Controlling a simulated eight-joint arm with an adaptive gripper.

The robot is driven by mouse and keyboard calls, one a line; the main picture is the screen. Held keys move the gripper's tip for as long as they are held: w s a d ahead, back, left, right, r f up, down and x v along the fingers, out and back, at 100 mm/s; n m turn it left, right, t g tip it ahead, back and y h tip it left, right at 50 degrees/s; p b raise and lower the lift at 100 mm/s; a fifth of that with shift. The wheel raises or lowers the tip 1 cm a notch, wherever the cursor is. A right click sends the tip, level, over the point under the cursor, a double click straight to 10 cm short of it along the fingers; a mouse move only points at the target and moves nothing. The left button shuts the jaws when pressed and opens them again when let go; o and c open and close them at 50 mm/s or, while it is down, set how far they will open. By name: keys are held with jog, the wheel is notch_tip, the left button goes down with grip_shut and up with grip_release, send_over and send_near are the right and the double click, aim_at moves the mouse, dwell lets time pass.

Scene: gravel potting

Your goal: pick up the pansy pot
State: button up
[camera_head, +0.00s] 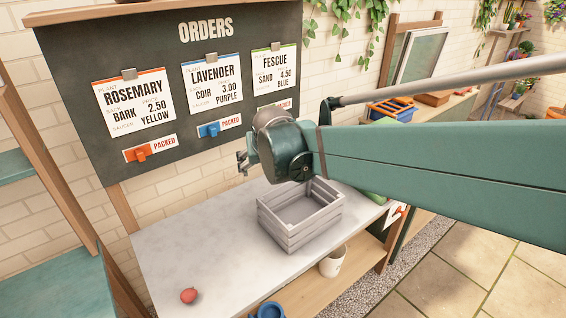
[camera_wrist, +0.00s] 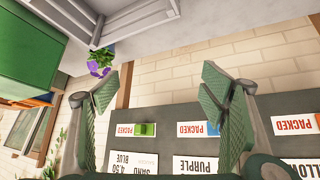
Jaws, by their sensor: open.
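A plant with purple flowers and green leaves, which looks like the pansy (camera_wrist: 100,62), shows in the wrist view beside the grey crate. Its pot is not clearly visible, and I cannot make out the plant in the head view. My gripper (camera_wrist: 160,88) is open and empty, its two green fingers spread wide in front of the wall and board. The flowers lie just past the left fingertip in the wrist view, apart from the jaws as far as I can tell. In the head view my gripper (camera_head: 243,162) is above the bench, left of the crate and before the orders board.
The grey slatted crate (camera_head: 290,236) stands empty on the pale bench (camera_head: 170,250). A red round object (camera_head: 188,296) lies at the bench's front left. The orders board (camera_head: 150,60) hangs behind. A large green block (camera_wrist: 40,50) shows left in the wrist view. A white pot (camera_head: 333,263) is below.

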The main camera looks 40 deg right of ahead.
jog(key=w+d+f+m+g+h+p, duration=0.15)
jog(key=w+d, duration=0.25)
jog(key=d, duration=0.8)
jog(key=w+d+f+m+t+h+p, duration=0.1)
jog(key=w+d+f+m+h+p, duration=0.15)
jog(key=d, duration=1.05)
notch_tip(320, 180, down, 12)
jog(key=y, duration=0.1)
jog(key=shift+w+a+f+m, duration=0.15)
jog(key=shift+w+m, duration=0.15)
jog(key=shift+w, duration=0.15)
jog(key=shift+g, duration=0.25)
jog(key=shift+x, duration=1.3)
jog(key=shift+f, duration=0.1)
jog(key=shift+b+x, duration=0.65)
jog(key=shift+x, duration=1.85)
